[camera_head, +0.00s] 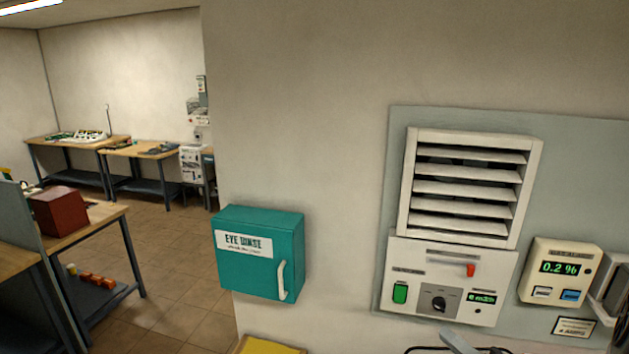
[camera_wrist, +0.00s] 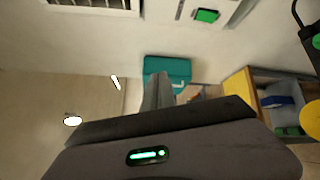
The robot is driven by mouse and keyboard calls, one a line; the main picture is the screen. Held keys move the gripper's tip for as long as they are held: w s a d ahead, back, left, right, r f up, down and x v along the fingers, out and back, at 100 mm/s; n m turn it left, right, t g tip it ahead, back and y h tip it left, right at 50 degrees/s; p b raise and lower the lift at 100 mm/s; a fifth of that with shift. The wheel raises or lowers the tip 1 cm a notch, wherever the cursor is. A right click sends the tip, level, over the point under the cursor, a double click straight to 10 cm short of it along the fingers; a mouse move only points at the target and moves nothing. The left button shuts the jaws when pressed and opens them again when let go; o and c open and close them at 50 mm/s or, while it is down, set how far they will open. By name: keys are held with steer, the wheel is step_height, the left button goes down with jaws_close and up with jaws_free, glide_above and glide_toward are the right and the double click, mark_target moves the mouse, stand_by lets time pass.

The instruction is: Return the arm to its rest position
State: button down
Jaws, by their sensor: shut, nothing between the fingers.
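My gripper (camera_wrist: 159,76) shows in the wrist view as a grey upright piece beyond a dark body with a green light. Its fingers are shut with nothing between them. It points toward the teal eye rinse box (camera_wrist: 178,67), with free space seeming to lie between. In the head view that eye rinse box (camera_head: 259,270) hangs closed on the wall, a white handle on its front. A small grey piece at the bottom edge of the head view is too cut off to identify. The rest of my arm is out of view.
A wall panel carries a white louvred vent (camera_head: 466,188), a control box (camera_head: 446,287) with a red lever, and a meter (camera_head: 559,272) reading 0.2 %. Workbenches (camera_head: 125,225) stand at the left on a tiled floor (camera_head: 185,275). A yellow surface (camera_head: 268,347) lies below the eye rinse box.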

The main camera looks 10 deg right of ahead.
steer(key=s+a+f+n+g+y+b, duration=0.2)
steer(key=s+a+f+n+g+b, duration=0.15)
steer(key=a+n, duration=0.4)
steer(key=s+a+f+n+g+y+b, duration=0.2)
steer(key=a+n+g+b, duration=0.25)
steer(key=a+n, duration=0.35)
steer(key=s+a+f+n+g+y+b, duration=0.25)
steer(key=a+n+b, duration=0.3)
steer(key=a, duration=0.45)
steer(key=s+f+n+h+b, duration=0.9)
steer(key=s+n+b, duration=0.2)
steer(key=n, duration=1.1)
steer(key=shift+a+f+b, duration=0.15)
steer(key=shift+a+b, duration=0.05)
steer(key=shift+b, duration=0.55)
steer(key=shift+g, duration=0.25)
